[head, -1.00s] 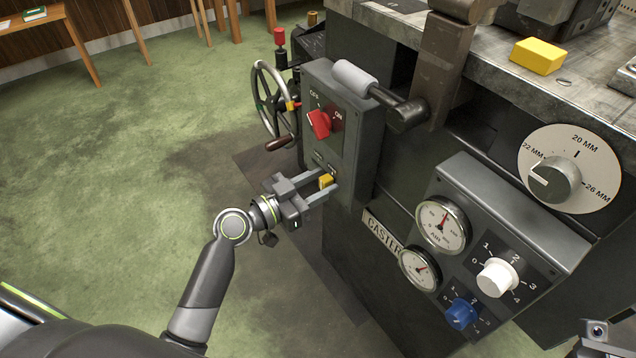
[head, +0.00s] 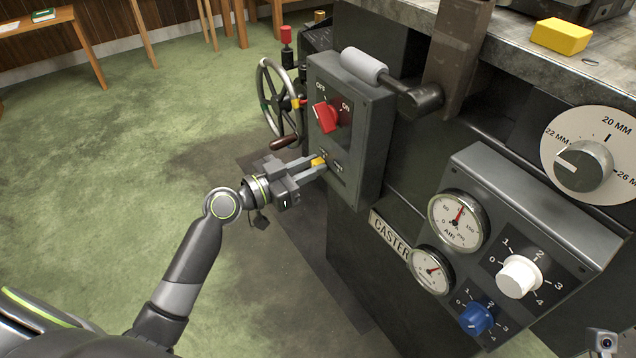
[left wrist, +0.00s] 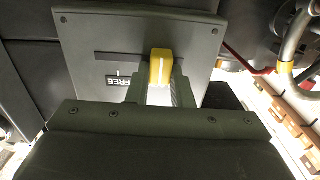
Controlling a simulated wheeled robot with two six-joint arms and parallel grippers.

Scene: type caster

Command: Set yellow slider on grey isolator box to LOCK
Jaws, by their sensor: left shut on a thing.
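The grey isolator box (head: 352,130) is fixed to the side of the caster and carries a red switch (head: 327,116) above a yellow slider (head: 318,163). My left gripper (head: 316,169) is shut on the yellow slider. In the left wrist view the slider (left wrist: 161,67) stands between the fingertips, at the right end of its slot. A FREE label (left wrist: 124,80) is left of it there, apart from it. In the head view the slider is at the slot's left end, by the left label, which is too small to read. The fingers partly cover the slot. My right gripper's fingers are not visible.
A lever with a grey grip (head: 365,66) juts out above the isolator box. A handwheel (head: 277,105) is just left of the box. A panel with gauges and white and blue knobs (head: 519,277) is to the right.

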